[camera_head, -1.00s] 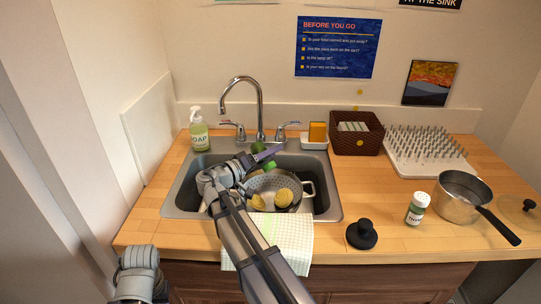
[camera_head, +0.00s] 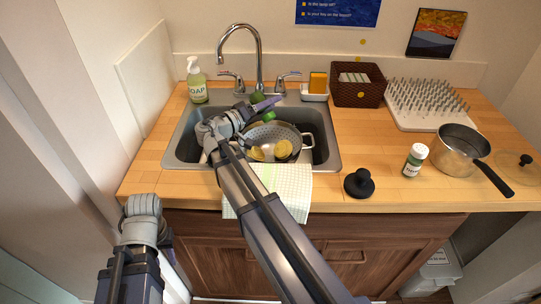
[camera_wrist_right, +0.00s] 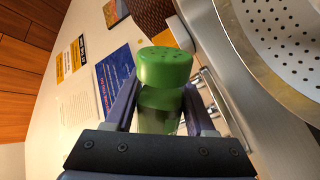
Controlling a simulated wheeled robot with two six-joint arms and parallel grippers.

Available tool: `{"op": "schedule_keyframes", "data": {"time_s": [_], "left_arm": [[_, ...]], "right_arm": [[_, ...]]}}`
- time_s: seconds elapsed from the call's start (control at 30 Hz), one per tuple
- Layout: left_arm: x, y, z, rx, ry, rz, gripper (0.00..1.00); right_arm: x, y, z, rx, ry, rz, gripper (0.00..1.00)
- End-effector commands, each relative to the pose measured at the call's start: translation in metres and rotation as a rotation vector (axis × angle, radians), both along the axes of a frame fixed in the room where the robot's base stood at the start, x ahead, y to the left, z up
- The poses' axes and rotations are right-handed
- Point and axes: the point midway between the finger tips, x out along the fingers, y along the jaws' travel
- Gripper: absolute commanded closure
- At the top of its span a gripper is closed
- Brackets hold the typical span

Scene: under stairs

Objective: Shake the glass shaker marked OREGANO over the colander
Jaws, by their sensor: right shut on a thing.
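My right gripper (camera_head: 263,106) is shut on a green-capped glass shaker (camera_head: 269,115) above the colander. In the right wrist view the shaker (camera_wrist_right: 160,108) sits between the two fingers, its perforated green cap beyond them. It looks tipped well over to its side. Its label cannot be read. The grey perforated colander (camera_head: 290,132) sits in the sink with yellow lumpy pieces in it; it also shows in the right wrist view (camera_wrist_right: 285,40) at the upper right. My left arm is at the lower left of the head view; its gripper does not show.
A white-capped shaker (camera_head: 414,160), a saucepan (camera_head: 456,150), a black knobbed object (camera_head: 359,183) and a lid (camera_head: 510,170) stand right of the sink (camera_head: 325,160). The faucet (camera_head: 260,60) rises behind. A soap bottle (camera_head: 197,82) is left; a cloth (camera_head: 285,190) hangs in front.

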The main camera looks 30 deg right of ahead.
Motion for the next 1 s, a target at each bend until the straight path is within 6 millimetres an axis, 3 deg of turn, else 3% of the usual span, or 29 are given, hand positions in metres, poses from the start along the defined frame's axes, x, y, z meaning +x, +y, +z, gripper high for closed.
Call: {"op": "schedule_keyframes", "data": {"time_s": [0.47, 0.77, 1.0], "left_arm": [[0.0, 0.0, 0.029, 0.0, 0.0, 0.0, 0.61], [0.0, 0.0, 0.025, 0.0, 0.0, 0.0, 0.61], [0.0, 0.0, -0.004, 0.0, 0.0, 0.0, 0.61]], "right_arm": [[0.0, 0.0, 0.029, 0.0, 0.0, 0.0, 1.0], [0.0, 0.0, 0.026, 0.0, 0.0, 0.0, 1.0], [0.0, 0.0, -0.004, 0.0, 0.0, 0.0, 1.0]]}}
